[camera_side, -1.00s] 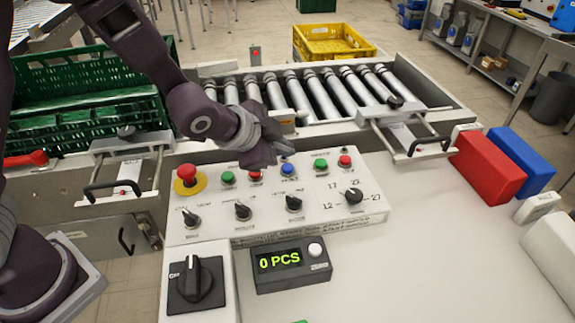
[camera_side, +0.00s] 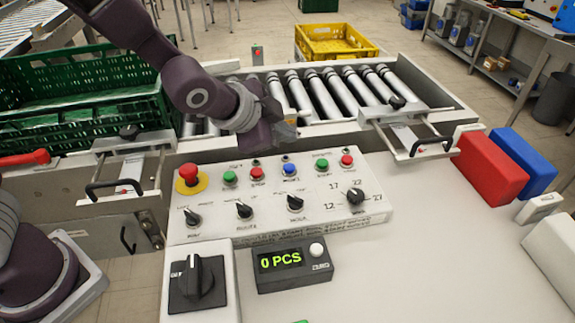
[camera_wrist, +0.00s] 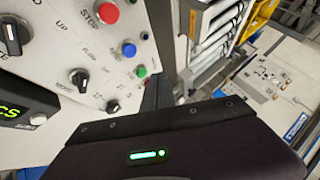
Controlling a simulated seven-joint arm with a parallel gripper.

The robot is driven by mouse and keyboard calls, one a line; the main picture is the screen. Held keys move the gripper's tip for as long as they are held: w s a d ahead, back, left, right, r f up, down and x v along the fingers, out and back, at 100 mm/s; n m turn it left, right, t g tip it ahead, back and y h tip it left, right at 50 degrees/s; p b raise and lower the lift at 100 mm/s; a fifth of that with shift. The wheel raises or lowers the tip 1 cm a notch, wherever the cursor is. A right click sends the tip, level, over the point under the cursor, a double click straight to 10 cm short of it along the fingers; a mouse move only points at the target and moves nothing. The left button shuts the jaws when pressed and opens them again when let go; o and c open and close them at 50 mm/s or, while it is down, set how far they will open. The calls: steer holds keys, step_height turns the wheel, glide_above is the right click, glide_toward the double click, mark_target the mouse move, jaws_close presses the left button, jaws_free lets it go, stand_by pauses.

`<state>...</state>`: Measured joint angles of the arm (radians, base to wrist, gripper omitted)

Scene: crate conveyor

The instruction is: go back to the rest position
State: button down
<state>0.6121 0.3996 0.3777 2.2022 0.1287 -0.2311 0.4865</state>
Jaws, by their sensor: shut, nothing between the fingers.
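My gripper (camera_side: 284,132) is in the side view just above the back edge of the control panel (camera_side: 275,215), in front of the rollers. Its fingers are together and hold nothing. It is clear of the panel's buttons and knobs. In the wrist view the dark gripper body (camera_wrist: 190,140) fills the lower part, and the panel (camera_wrist: 95,50) with its buttons and knobs lies at the upper left.
A counter (camera_side: 290,262) reads "0 PCS". Green crates (camera_side: 80,85) stand at the left of the roller conveyor (camera_side: 345,95). A yellow crate (camera_side: 336,42) is behind it. Red (camera_side: 490,167) and blue (camera_side: 525,160) blocks stand at the right.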

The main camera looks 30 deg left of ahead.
steer(key=s+a+r+n+g, duration=0.2)
steer(key=s+a+r+n, duration=0.65)
steer(key=s, duration=0.65)
steer(key=s+a+r+n+g+y, duration=0.1)
steer(key=s+a+n, duration=0.1)
steer(key=s, duration=1.2)
steer(key=shift+a+r, duration=0.35)
steer(key=shift+a, duration=0.25)
steer(key=c, duration=2.1)
jaws_free()
